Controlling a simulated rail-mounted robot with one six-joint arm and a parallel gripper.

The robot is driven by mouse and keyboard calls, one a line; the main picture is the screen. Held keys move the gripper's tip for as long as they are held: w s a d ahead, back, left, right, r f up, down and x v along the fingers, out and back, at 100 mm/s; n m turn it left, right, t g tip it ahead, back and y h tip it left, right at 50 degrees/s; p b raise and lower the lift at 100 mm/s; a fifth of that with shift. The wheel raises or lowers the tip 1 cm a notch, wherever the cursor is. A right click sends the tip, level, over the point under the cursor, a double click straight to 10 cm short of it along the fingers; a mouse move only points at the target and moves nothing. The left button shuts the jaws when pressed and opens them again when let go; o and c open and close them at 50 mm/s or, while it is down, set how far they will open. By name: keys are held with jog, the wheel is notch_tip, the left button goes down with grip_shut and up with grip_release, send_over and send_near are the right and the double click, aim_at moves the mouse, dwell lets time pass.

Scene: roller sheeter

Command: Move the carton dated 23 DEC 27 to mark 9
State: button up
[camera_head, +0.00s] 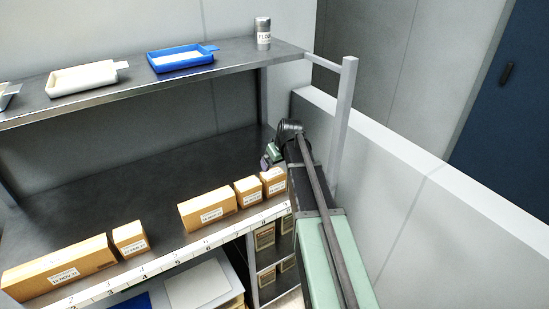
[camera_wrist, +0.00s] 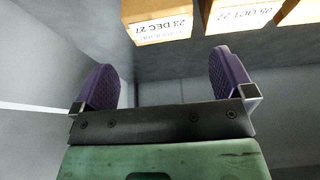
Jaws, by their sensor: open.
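The carton dated 23 DEC 27 (camera_wrist: 160,22) is brown with a white label, at the top of the wrist view, its upper part cut off. It stands beyond my fingers and apart from them. In the head view I cannot tell which carton it is, as the labels are too small. My gripper (camera_wrist: 170,80) is open with two purple fingers and nothing between them. In the head view my gripper (camera_head: 268,158) is at the right end of the shelf, close behind the right-hand cartons. Number marks run along the white front strip (camera_head: 190,250); the 9 is near its right end and hard to read.
Two more cartons show beside it in the wrist view, one labelled OCT 27 (camera_wrist: 240,14). The head view shows a long carton (camera_head: 208,208), small cartons (camera_head: 248,192) (camera_head: 273,181), and two at left. A post (camera_head: 343,130) and wall stand right. The shelf's rear is clear.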

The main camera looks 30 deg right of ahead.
jog(key=s+a+m+g, duration=0.1)
jog(key=s+a+g, duration=0.3)
jog(key=s+a, duration=1.7)
jog(key=shift+s+f+g, duration=0.25)
jog(key=shift+s+g, duration=0.05)
jog(key=shift+s, duration=0.65)
